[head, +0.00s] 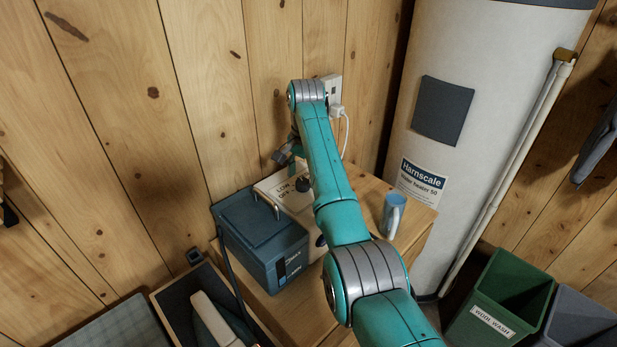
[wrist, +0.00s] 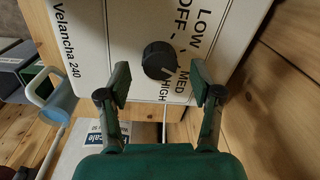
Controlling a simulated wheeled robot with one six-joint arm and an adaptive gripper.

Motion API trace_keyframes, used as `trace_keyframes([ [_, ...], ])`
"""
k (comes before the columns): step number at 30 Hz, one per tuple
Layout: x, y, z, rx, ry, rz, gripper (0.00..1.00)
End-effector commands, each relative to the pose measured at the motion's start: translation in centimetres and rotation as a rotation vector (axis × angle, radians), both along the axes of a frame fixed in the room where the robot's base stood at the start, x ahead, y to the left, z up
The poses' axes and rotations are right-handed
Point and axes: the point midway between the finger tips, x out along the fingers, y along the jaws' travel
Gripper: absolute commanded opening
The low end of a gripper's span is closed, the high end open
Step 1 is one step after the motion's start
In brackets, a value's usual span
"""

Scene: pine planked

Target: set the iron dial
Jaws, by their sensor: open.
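The dial (wrist: 159,60) is a round black knob on a white panel (wrist: 105,55) marked OFF, LOW, MED, HIGH and "Velancha 240". Its light mark seems to point toward the MED and HIGH side; I cannot tell exactly which. In the head view the panel (head: 268,187) lies beside a blue box, with the dial (head: 302,184) on it. My gripper (wrist: 160,82) is open, its two fingers apart on either side of the dial's lower part in the wrist view. I see no clear contact. In the head view my gripper (head: 288,156) is partly hidden by my arm.
A blue box (head: 262,240) with a handle stands left of the panel. A light-blue mug (head: 393,214) is on the right of the wooden cabinet (head: 420,213). A socket with a white plug (head: 336,108) is on the wall behind. A white water heater (head: 430,60) stands at the right.

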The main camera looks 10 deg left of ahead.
Motion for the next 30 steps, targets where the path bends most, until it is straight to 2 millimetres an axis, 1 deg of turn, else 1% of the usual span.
trace_keyframes([
  [1, -0.1, 0.2, -0.6, 0.000, 0.001, 0.000, 0.65],
  [6, -0.3, 0.6, -1.5, 0.000, -0.001, 0.000, 0.65],
  [14, -0.3, 0.6, -1.6, 0.000, -0.001, 0.000, 0.65],
  [15, -0.3, 0.6, -1.6, 0.000, -0.001, 0.000, 0.63],
  [16, -0.3, 0.6, -1.6, 0.000, -0.001, 0.000, 0.55],
  [22, -0.3, 0.6, -1.6, 0.001, 0.000, 0.001, 0.05],
  [30, -0.3, 0.6, -1.6, 0.000, 0.000, 0.020, 0.05],
])
